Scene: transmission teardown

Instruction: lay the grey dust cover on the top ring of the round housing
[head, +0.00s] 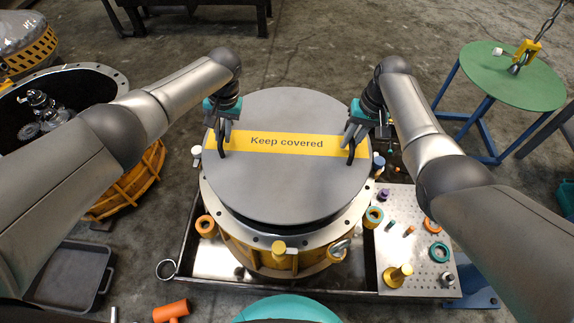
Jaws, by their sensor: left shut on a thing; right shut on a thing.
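The grey dust cover (285,190) is a round disc with a yellow "Keep covered" band and a dark handle at each side. It is over the round housing (262,258), whose pale flanged top ring (230,232) shows around the front and left. A dark gap shows under the cover's front edge; I cannot tell whether the cover touches the ring. My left gripper (221,150) is shut on the cover's left handle. My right gripper (351,150) is shut on its right handle. The housing's inside and the ring's far side are hidden by the cover.
The housing stands in a metal tray (190,272). A perforated plate (412,235) with small rings and pins is at its right. Another open housing (95,85) is at left, a green round table (512,75) at back right. An orange mallet (170,311) lies in front.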

